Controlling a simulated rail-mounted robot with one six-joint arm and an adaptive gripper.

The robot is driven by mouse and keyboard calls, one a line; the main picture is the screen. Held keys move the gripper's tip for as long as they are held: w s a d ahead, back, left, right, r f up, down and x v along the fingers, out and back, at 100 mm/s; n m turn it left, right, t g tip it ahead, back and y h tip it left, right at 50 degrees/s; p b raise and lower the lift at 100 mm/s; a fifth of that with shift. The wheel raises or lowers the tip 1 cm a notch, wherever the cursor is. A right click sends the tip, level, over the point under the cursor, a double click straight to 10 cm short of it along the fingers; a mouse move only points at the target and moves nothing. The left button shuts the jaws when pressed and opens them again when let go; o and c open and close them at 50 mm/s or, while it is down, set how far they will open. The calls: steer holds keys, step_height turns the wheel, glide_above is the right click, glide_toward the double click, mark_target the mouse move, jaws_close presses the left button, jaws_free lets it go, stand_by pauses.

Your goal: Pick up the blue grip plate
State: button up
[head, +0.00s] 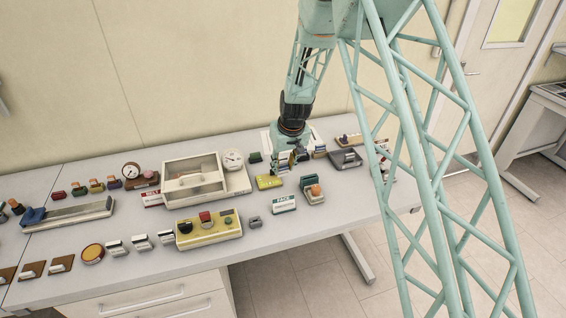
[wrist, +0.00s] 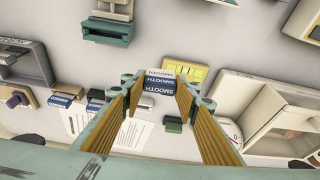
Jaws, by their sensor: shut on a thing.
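My gripper (wrist: 160,84) is shut on a blue block-like plate (wrist: 158,87) with SMOOTH in white letters, its pale upper face also lettered. The plate sits between the two finger ends, and its sides meet both. In the head view my gripper (head: 290,160) is low over the back right of the table, pointing down; the plate there is small and partly hidden by the fingers. Other small blue-and-white plates (wrist: 60,100) lie left of my gripper in the wrist view. I cannot tell whether the held plate is clear of the table.
A yellow block (head: 269,182) lies just in front of my gripper, and a dark green block (head: 255,157) to its left. A cream case (head: 180,198) stands further left, a grey device (head: 346,158) to the right. White sheets (wrist: 133,136) lie beneath my gripper.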

steer(key=shift+s+d+r, duration=0.1)
steer(key=shift+s, duration=0.9)
steer(key=shift+r, duration=0.1)
